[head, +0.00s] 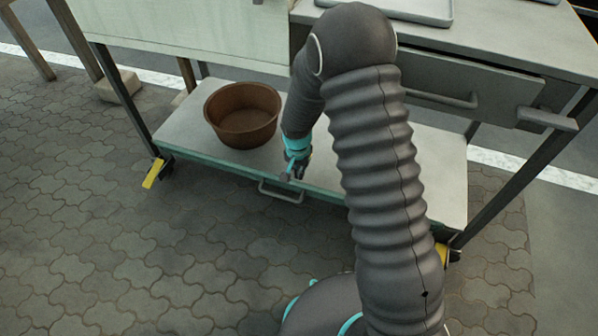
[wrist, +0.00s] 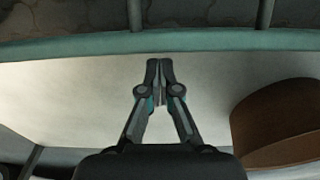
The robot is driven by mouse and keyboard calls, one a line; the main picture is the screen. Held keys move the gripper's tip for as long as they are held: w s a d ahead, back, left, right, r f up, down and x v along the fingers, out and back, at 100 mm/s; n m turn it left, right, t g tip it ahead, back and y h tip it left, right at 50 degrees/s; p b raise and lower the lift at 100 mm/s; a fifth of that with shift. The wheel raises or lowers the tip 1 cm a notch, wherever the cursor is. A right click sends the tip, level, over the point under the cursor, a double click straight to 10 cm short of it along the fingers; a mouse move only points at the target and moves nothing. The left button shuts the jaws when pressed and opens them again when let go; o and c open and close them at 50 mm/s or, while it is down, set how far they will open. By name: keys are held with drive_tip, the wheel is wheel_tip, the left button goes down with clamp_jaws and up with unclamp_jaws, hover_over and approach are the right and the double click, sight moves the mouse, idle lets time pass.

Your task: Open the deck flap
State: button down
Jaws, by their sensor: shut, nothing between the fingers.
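The lower deck (head: 190,135) of the trolley is a flat, pale board with a teal front edge; I take it for the deck flap and see it lying level. A U-shaped metal handle (head: 281,193) sticks out from its front edge. My gripper (head: 293,172) is at that edge, just above and behind the handle, with the forearm partly hiding it. In the wrist view, my gripper (wrist: 160,68) is shut and empty over the pale deck (wrist: 70,95), short of the teal edge (wrist: 200,42). The handle's two posts (wrist: 135,14) show beyond the edge.
A brown bowl (head: 243,118) stands on the deck, left of my gripper; it also shows in the wrist view (wrist: 280,125). A drawer (head: 470,90) and the worktop overhang the deck at right, a pale panel (head: 190,30) at left. The paved floor in front is clear.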

drive_tip(key=shift+s, duration=0.1)
drive_tip(key=shift+s+a+f+b, duration=0.25)
drive_tip(key=shift+s+b, duration=0.35)
drive_tip(key=shift+b, duration=0.05)
drive_tip(key=shift+s+a+f+b, duration=0.2)
drive_tip(key=shift+s+f+b, duration=0.05)
drive_tip(key=shift+s+b, duration=0.35)
drive_tip(key=s+f+b, duration=0.1)
drive_tip(key=s+a+b, duration=0.1)
drive_tip(key=b, duration=0.1)
drive_tip(key=shift+s+f, duration=0.4)
drive_tip(key=shift+s+a+f+b, duration=0.25)
drive_tip(key=shift+s+f+b, duration=0.35)
drive_tip(key=shift+b, duration=0.3)
drive_tip(key=shift+s+a+f+b, duration=0.2)
drive_tip(key=shift+s+f+b, duration=0.4)
drive_tip(key=shift+b, duration=0.25)
drive_tip(key=shift+s+a, duration=0.1)
